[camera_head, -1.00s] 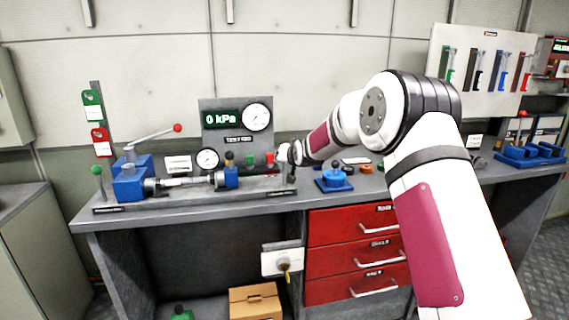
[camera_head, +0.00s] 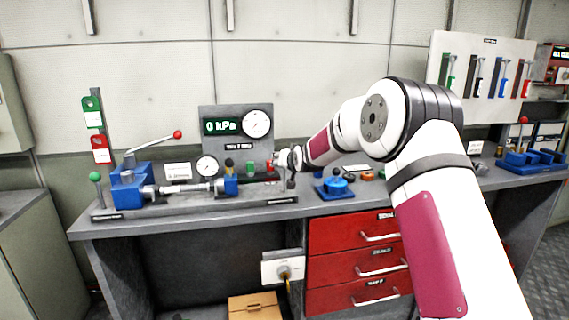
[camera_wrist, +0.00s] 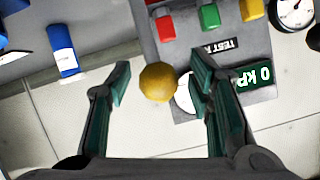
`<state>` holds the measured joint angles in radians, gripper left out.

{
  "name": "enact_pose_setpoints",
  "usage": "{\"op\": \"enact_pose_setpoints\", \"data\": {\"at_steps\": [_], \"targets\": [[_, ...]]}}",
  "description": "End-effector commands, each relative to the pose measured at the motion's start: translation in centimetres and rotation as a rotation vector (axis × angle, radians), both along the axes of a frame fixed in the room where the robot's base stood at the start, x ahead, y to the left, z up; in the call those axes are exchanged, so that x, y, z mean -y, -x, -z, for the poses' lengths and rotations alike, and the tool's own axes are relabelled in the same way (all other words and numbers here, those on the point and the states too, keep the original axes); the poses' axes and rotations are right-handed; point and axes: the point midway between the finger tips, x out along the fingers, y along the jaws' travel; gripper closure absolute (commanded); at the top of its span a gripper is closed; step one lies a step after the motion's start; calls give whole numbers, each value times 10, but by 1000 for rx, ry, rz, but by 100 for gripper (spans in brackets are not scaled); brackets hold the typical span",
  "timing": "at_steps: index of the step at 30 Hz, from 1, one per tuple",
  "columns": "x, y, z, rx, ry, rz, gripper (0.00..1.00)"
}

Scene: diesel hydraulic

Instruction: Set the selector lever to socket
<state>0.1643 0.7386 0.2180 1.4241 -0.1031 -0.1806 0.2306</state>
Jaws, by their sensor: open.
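A yellow ball knob (camera_wrist: 158,82) shows in the wrist view, between and beyond the two fingertips of my gripper (camera_wrist: 162,78). It may be the selector lever's knob; its shaft and the lever's setting are hidden. My gripper is open, with a visible gap between each finger and the knob in the picture. In the head view my gripper (camera_head: 284,160) is small, above the bench at the right edge of the test panel (camera_head: 237,135). No socket label is readable.
Red (camera_wrist: 165,28), green (camera_wrist: 209,15) and yellow buttons sit on the panel beside the knob. A blue fixture (camera_head: 130,187) with a red-tipped lever stands at the bench's left. A blue round-topped device (camera_head: 336,187) stands right of my gripper. Red drawers (camera_head: 345,235) are below.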

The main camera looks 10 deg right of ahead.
Motion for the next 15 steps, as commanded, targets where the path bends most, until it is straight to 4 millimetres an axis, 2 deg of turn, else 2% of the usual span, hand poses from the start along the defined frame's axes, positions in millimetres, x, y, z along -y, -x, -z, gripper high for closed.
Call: {"op": "enact_pose_setpoints", "data": {"at_steps": [5, 8, 15], "targets": [[1, 5, -1, -2, 0, 0, 53], [2, 16, -7, -1, 0, 1, 53], [5, 59, -25, -1, 1, 0, 53]]}}
